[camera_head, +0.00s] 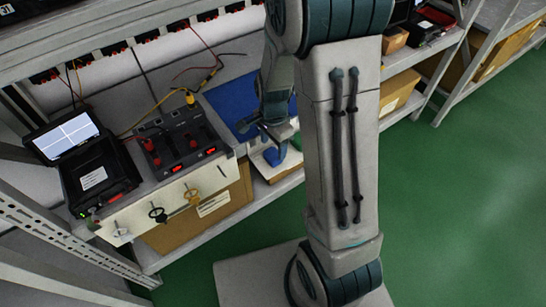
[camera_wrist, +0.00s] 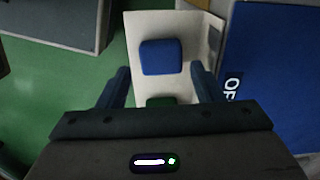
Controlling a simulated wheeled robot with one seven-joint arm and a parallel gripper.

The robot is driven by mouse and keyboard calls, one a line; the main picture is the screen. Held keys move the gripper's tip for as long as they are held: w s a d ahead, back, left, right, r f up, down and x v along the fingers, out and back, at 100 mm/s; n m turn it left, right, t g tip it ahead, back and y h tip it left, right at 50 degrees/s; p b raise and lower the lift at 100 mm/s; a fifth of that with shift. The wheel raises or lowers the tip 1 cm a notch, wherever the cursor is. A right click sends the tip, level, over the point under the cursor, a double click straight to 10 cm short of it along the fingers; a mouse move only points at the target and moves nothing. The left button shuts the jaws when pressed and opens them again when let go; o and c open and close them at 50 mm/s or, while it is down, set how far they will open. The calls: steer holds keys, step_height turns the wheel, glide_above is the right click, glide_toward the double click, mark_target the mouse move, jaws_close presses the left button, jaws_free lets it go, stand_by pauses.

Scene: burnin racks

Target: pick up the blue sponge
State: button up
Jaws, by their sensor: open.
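The blue sponge (camera_wrist: 162,57) is a rounded block lying on a pale tray or board (camera_wrist: 196,22) in the wrist view. My gripper (camera_wrist: 160,70) is open, with its two dark fingers apart and nothing between them in its grasp. The sponge lies ahead of the gripper, roughly in line with the gap between the fingers. A dark green item (camera_wrist: 160,101) lies on the same pale surface, nearer my gripper and partly hidden by it.
A blue mat (camera_head: 232,100) lies beside the pale surface. To the left stand a red-terminal device (camera_head: 180,140) and a black case with a lit screen (camera_head: 95,175). Keys (camera_head: 158,214) hang on the front panel. Cardboard boxes (camera_head: 400,92) sit on shelves. Green floor (camera_head: 460,200) is clear.

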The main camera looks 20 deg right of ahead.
mark_target(273, 153)
step_height(273, 153, down, 5)
steer(key=shift+r+b, duration=0.2)
steer(key=shift+b, duration=0.5)
steer(key=shift+w, duration=0.1)
steer(key=c, duration=0.7)
steer(key=shift+r, duration=0.2)
step_height(273, 153, up, 5)
steer(key=shift+f+p, duration=0.2)
steer(key=shift+p, duration=0.75)
steer(key=d+r, duration=0.2)
steer(key=d, duration=0.2)
steer(key=d+r+p, duration=0.1)
steer(key=d+r, duration=0.1)
steer(key=d, duration=0.2)
steer(key=d+r, duration=0.2)
steer(key=d, duration=0.1)
steer(key=shift+w+d+p, duration=0.15)
steer(key=shift+d+p, duration=0.15)
steer(key=shift+d, duration=0.1)
